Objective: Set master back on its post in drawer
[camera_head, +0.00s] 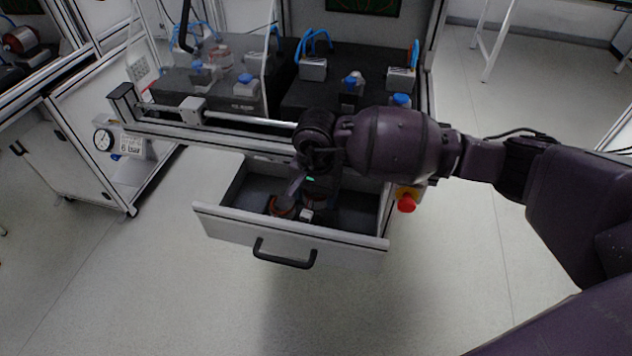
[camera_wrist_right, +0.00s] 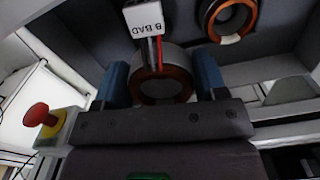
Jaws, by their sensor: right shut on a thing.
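My right gripper (camera_wrist_right: 165,85) is shut on a ring-shaped stator (camera_wrist_right: 162,87) with a copper-coloured winding and grey outer body. Its two blue fingers clasp the stator from both sides. A white tag (camera_wrist_right: 144,17) reading "B BAD" and red and dark leads are at this stator; the tag also shows in the head view (camera_head: 306,216). The gripper points down into the open drawer (camera_head: 216,219). A second copper-wound ring (camera_wrist_right: 231,17) lies in the drawer, apart from the held one; it shows in the head view (camera_head: 281,207). No post is visible under the held stator. My left gripper is out of view.
The drawer front has a black handle (camera_head: 284,254). A red emergency-stop knob (camera_head: 406,203) on yellow sits by the drawer's right corner. Above is a bench with a rail (camera_head: 230,117) and dark fixtures with blue parts. A dial gauge (camera_head: 103,140) stands left. Floor in front is clear.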

